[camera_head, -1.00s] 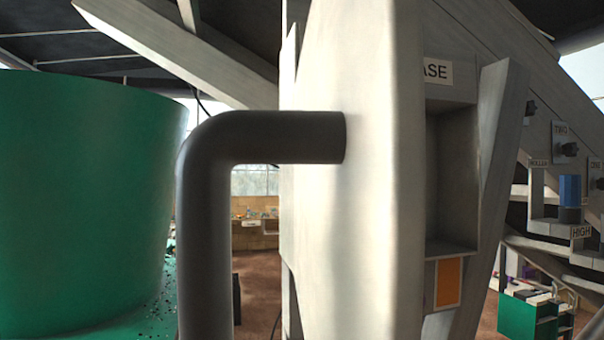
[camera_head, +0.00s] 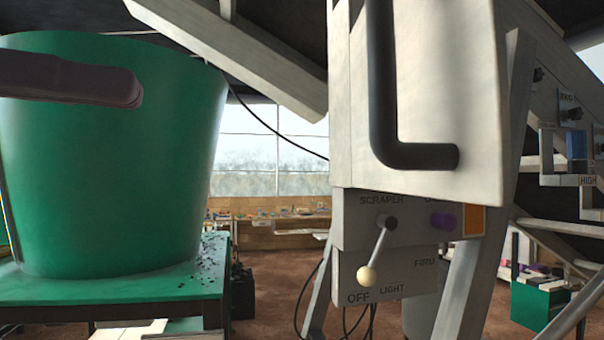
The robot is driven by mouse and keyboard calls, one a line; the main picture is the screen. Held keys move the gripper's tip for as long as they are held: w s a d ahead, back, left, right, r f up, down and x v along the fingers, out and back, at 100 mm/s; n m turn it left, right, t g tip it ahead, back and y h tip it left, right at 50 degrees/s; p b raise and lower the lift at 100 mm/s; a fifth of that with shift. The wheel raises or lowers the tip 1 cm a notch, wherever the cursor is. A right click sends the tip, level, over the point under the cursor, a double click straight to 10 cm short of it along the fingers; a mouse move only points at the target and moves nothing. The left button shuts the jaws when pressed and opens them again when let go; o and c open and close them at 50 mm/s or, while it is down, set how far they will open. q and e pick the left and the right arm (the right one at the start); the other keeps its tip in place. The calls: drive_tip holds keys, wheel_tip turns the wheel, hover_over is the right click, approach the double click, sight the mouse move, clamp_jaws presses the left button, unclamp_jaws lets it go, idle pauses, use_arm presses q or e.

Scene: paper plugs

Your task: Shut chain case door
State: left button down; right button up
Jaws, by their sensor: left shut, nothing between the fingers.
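The chain case door (camera_head: 440,75) is a pale grey-white panel at the upper right of centre, and its top is cut off by the frame. A thick dark bar handle (camera_head: 384,90) stands out from its face and bends right at the bottom into the panel. The door hides the case opening behind it, and I cannot tell whether it is flush or ajar. My left gripper (camera_head: 125,88) is dark, reaches in from the left in front of the green tub, and is shut and empty, well apart from the handle. My right gripper is not in view.
A large green tub (camera_head: 110,180) stands on a green table (camera_head: 130,285) at left. Below the door is a control panel (camera_head: 350,235) with a cream-knobbed lever (camera_head: 366,274). Slanted grey beams (camera_head: 487,190) flank the case. Open air lies between tub and door.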

use_arm(q)
wheel_tip(320, 180, up, 3)
drive_tip(key=s+h, duration=0.1)
drive_tip(key=p, duration=1.1)
approach(371, 61)
drive_tip(key=shift+m+g, duration=0.3)
drive_tip(key=shift+m, duration=0.1)
drive_tip(key=x, duration=0.5)
drive_tip(key=shift+w+d+r, duration=0.25)
drive_tip(key=shift+d+r, duration=0.1)
drive_tip(key=shift+r, duration=0.05)
drive_tip(key=shift+w+d+f, duration=0.15)
drive_tip(key=shift+d+f, duration=0.05)
drive_tip(key=shift+d, duration=0.25)
drive_tip(key=shift+f, duration=0.1)
